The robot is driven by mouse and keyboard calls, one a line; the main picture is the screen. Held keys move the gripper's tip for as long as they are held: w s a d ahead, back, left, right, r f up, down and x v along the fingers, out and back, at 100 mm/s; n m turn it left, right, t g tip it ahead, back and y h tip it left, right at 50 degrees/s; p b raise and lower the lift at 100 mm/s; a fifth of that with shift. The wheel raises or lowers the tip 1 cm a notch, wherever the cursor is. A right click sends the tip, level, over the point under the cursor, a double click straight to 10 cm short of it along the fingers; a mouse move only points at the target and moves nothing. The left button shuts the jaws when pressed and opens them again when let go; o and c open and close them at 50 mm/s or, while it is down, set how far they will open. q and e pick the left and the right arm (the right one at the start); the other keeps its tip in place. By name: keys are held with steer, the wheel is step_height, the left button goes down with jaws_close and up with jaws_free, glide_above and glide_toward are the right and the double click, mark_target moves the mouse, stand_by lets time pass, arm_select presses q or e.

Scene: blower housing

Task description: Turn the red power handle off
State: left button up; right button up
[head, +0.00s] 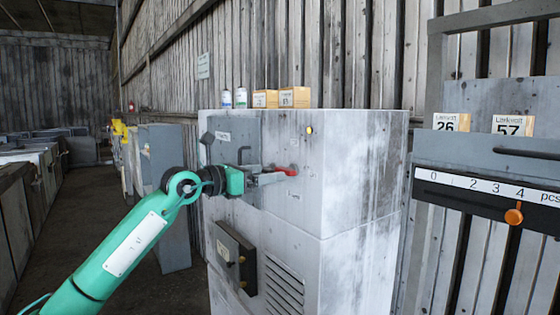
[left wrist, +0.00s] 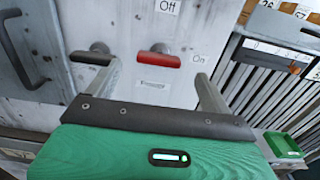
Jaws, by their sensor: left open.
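The red power handle (head: 287,171) is on the front of the grey-white housing (head: 360,170). In the left wrist view the red handle (left wrist: 158,61) lies crosswise, with an "Off" label (left wrist: 168,7) above it and an "On" label (left wrist: 198,58) to its right. My left gripper (head: 270,178) is open in front of the housing, near the handle. In the left wrist view its two fingers (left wrist: 158,72) stand apart to the left and right of the handle. I cannot tell whether either finger touches it. My right gripper is not in view.
A dark grey handle (left wrist: 92,56) sits left of the red one. A dark box (head: 235,257) juts from the housing's lower front, beside a vent grille (head: 285,286). Bottles and small boxes (head: 294,97) stand on top. A counter panel with an orange knob (head: 514,216) is at right.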

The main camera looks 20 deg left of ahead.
mark_target(281, 170)
arm_select(q)
steer(key=p+x, duration=0.1)
steer(key=x, duration=0.3)
steer(key=shift+r+p, duration=0.1)
steer(key=shift+p, duration=0.3)
steer(key=shift+w+d, duration=0.35)
steer(key=shift+w, duration=0.15)
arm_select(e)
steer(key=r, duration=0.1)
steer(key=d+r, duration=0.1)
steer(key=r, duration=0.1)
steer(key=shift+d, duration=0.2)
arm_select(q)
steer(key=c, duration=1)
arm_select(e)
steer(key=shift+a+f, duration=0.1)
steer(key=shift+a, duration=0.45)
